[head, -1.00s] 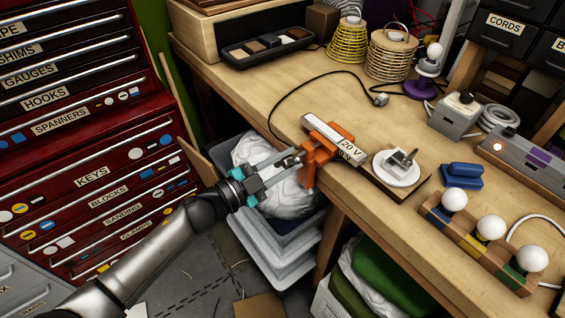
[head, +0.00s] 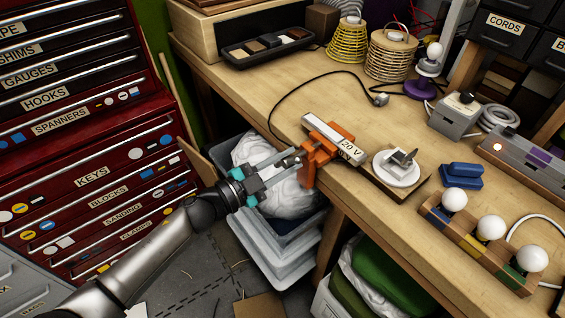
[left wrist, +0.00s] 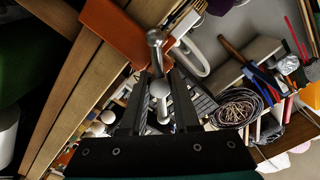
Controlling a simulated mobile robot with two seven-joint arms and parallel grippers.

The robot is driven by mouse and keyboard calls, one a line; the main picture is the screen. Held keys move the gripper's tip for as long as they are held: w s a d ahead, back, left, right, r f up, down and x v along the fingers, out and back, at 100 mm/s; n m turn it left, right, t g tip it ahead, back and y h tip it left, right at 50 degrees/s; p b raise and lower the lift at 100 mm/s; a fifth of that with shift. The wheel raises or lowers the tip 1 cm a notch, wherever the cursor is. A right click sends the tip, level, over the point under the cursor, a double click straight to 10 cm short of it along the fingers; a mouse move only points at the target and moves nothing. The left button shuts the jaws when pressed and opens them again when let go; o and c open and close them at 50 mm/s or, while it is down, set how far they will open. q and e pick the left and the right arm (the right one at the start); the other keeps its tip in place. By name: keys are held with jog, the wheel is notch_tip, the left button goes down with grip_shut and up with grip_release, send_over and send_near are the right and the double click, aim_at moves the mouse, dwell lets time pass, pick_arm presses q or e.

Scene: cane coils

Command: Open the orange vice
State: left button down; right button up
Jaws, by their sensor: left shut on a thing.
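The orange vice (head: 318,152) is clamped at the near edge of the wooden bench. A block labelled "20 V" (head: 345,150) lies at its jaws; I cannot tell how tightly it is held. In the left wrist view the vice's orange body (left wrist: 116,32) shows at the top. A metal bar handle with ball ends (left wrist: 156,62) stands in front of it. My left gripper (head: 292,160) reaches the handle from the left, in front of the bench edge. Its fingers (left wrist: 158,100) are shut on the handle. My right gripper is not in view.
A white plate-like fitting on a board (head: 397,170) lies right of the vice. Bulbs on a wooden strip (head: 470,236) line the front edge. A grey bin with a white bag (head: 272,240) stands below my gripper. The red drawer cabinet (head: 110,190) is at left.

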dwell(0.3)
pick_arm(q)
jog(key=shift+r+n+p, duration=0.15)
jog(key=shift+n+p, duration=0.55)
jog(key=shift+p, duration=0.05)
jog(key=n+p, duration=0.2)
jog(key=shift+n, duration=0.4)
jog(key=n+p, duration=0.2)
jog(key=n, duration=0.2)
jog(key=n+p, duration=0.1)
jog(key=n, duration=0.1)
jog(key=shift+a+n, duration=0.1)
jog(key=shift+n, duration=0.2)
jog(key=n+p, duration=0.1)
jog(key=n, duration=0.4)
jog(key=shift+s+p, duration=0.1)
jog(key=shift+p, duration=0.2)
jog(key=n, duration=0.4)
jog(key=shift+f, duration=0.2)
jog(key=shift+a+n, duration=0.1)
jog(key=shift+n, duration=1.5)
